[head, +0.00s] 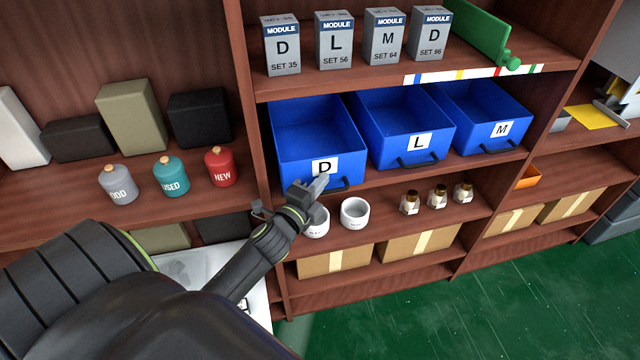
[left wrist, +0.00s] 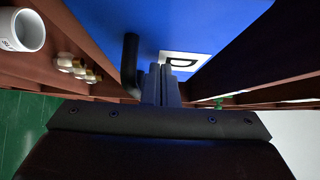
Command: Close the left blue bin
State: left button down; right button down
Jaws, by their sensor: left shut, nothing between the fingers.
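The left blue bin (head: 305,133) is an open-topped drawer with a white D label and a black handle low on its front. It stands at the left end of the middle shelf, and its empty inside shows. My left gripper (head: 321,184) is shut and empty at the bin's front, just below the D label. In the left wrist view the shut fingers (left wrist: 160,84) point at the blue front (left wrist: 150,25), beside the black handle (left wrist: 130,65) and the D label (left wrist: 181,61). I cannot tell whether they touch it. My right gripper is out of view.
Blue bins L (head: 400,122) and M (head: 475,110) stand to the right. Two white cups (head: 354,213) and several small bottles (head: 438,195) stand on the shelf below. Grey module boxes (head: 335,40) line the shelf above. A red bottle (head: 221,168) stands left of the divider.

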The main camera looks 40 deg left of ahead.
aim_at(314, 174)
pick_arm(q)
jog(key=shift+w+a, duration=0.1)
jog(key=w+a+b, duration=0.1)
jog(key=w+a, duration=0.1)
jog(key=a, duration=0.1)
jog(key=shift+w, duration=0.2)
jog(key=shift+d+r, duration=0.2)
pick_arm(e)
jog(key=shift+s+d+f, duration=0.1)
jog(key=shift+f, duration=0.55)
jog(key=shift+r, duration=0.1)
